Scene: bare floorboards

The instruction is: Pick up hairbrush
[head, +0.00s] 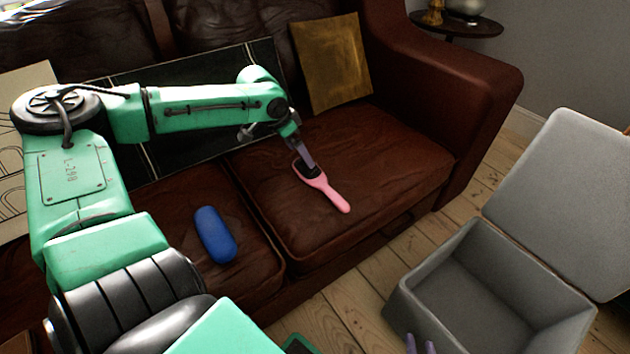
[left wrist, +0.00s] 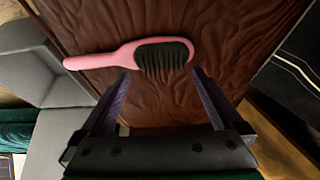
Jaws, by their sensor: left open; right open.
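A pink hairbrush (head: 327,188) with dark bristles lies on the right seat cushion of the brown leather sofa, its handle toward the sofa's front. My left gripper (head: 308,163) is over its bristled head. In the left wrist view, the open left gripper (left wrist: 161,75) has its two purple fingers apart at the near side of the hairbrush (left wrist: 160,55). The bristles face the camera between the fingertips, and the handle points left. Whether the fingers touch it is unclear. My right gripper (head: 421,345) shows only its open fingertips at the bottom edge, in front of the grey box.
A blue oblong object (head: 215,235) lies on the left cushion. A gold pillow (head: 331,62) and a dark flat panel (head: 205,75) lean on the backrest. An open grey lidded box (head: 480,290) stands on the floorboards at right. A small side table (head: 457,24) stands behind.

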